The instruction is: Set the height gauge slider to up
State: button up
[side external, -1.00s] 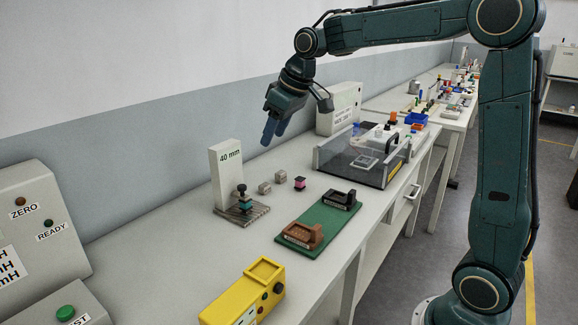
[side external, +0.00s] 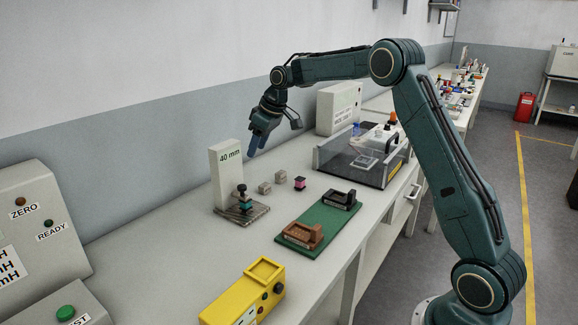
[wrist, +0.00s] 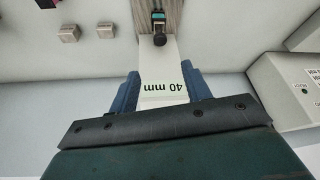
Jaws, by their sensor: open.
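The height gauge (side external: 226,177) is a white upright block marked "40 mm" on a grey ribbed base. Its slider (side external: 242,192), black with a teal part, sits low in front of the block, near the base. In the wrist view the slider (wrist: 158,28) shows at the top centre and the "40 mm" face (wrist: 163,88) lies between my fingers in the picture. My gripper (side external: 254,146) is open and empty, above and slightly behind the gauge in the side view. Its blue fingertips also show in the wrist view (wrist: 164,88). They look apart from the gauge.
Small grey blocks (side external: 265,188) and a pink-and-black block (side external: 299,183) lie right of the gauge. A green board (side external: 318,222) with brown and black holders is in front. A yellow device (side external: 245,293) stands nearer, and a clear-walled box (side external: 350,165) stands behind right.

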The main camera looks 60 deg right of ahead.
aim_at(243, 186)
jog(key=shift+x, duration=6.85)
jog(key=shift+c, duration=0.5)
